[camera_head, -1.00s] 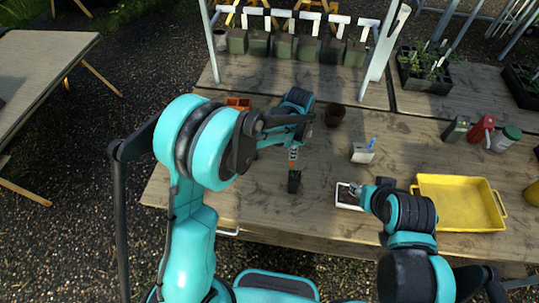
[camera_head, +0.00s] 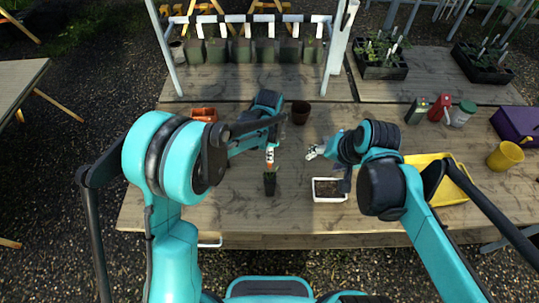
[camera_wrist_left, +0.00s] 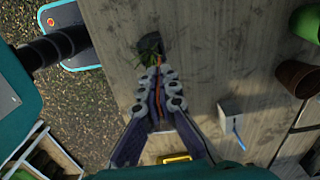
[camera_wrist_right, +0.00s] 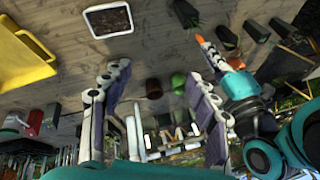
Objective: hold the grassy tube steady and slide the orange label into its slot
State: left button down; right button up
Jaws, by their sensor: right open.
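The grassy tube (camera_head: 270,186) is a small dark pot with green grass, upright on the wooden table. It also shows in the left wrist view (camera_wrist_left: 149,46). My left gripper (camera_head: 270,146) is shut on the orange label (camera_head: 270,157), holding it upright above the tube. The label also shows between the fingers in the left wrist view (camera_wrist_left: 158,88). Whether its lower end touches the tube or the slot, I cannot tell. My right gripper (camera_head: 315,152) is open and empty, to the right of the label. Its spread fingers show in the right wrist view (camera_wrist_right: 155,85).
A white tray of soil (camera_head: 329,200) stands right of the tube, and a yellow tray (camera_head: 457,190) lies further right, partly behind my right arm. A brown pot (camera_head: 300,112) and an orange container (camera_head: 204,114) stand behind. Several dark pots line the back.

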jog(key=w+a+f+m+g+y, duration=0.45)
jog(key=w+f+m, duration=0.25)
jog(key=w+f, duration=0.55)
jog(key=m+g+y, duration=0.4)
jog(key=y, duration=0.1)
send_near(272, 187)
jog(key=w+f, duration=0.2)
jog(key=f, duration=0.2)
jog(key=shift+w+d+f, duration=0.15)
jog(key=shift+w+f, duration=0.2)
jog(key=shift+w, duration=0.05)
jog(key=shift+s+a+f, duration=0.25)
jog(key=shift+a+f, duration=0.05)
jog(key=shift+f, duration=0.1)
jog(key=x, duration=0.9)
jog(key=shift+a, duration=0.15)
jog(key=c, duration=0.9)
